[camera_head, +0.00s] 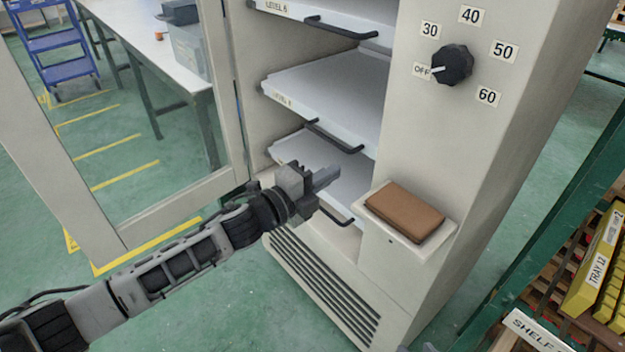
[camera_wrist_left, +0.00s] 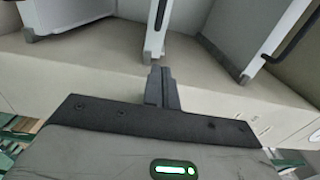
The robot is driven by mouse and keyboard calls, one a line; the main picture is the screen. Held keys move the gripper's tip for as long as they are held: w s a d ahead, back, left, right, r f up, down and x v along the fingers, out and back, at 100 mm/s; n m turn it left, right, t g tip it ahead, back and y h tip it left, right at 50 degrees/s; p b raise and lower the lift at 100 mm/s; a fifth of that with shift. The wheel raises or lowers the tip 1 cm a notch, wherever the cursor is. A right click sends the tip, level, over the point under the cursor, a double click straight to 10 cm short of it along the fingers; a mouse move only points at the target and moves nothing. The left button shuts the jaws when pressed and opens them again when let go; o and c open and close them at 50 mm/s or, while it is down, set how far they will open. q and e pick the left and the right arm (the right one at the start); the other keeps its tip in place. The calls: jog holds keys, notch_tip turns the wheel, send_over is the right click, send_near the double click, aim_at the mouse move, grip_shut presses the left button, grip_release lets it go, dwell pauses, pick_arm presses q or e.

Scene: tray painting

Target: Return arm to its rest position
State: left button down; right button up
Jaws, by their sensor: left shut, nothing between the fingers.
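My left arm (camera_head: 170,272) reaches in from the lower left in the head view. My left gripper (camera_head: 328,176) is shut and empty, in front of the lower shelves of an open cabinet (camera_head: 480,150). Its closed fingers also show in the left wrist view (camera_wrist_left: 160,86), pointing at the cabinet's interior and shelf edges. In the head view the fingertips overlap the lowest visible shelf tray (camera_head: 345,184); I cannot tell whether they touch it. My right gripper is not in view.
The cabinet's glazed door (camera_head: 185,205) stands open at the left. A brown block (camera_head: 404,212) lies on a small ledge beside the shelves. A dial (camera_head: 452,66) points at OFF. A rack with yellow trays (camera_head: 598,268) is at the right. Green floor is clear below.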

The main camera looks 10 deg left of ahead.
pick_arm(q)
jog(key=s+a+f+n+g+y+p, duration=0.1)
jog(key=s+a+f+n+y, duration=0.1)
jog(key=s+n, duration=0.6)
jog(key=s+a+f+n+g+y+p, duration=0.1)
jog(key=s+a+f+n+y, duration=0.2)
jog(key=s+f+n, duration=0.3)
jog(key=s+a+f+n+g+y, duration=0.1)
jog(key=s+a+f+n+y, duration=0.2)
jog(key=s+n, duration=0.7)
jog(key=shift+s+a+f+p, duration=0.4)
jog(key=shift+s+a+f, duration=0.25)
jog(key=shift+s, duration=0.5)
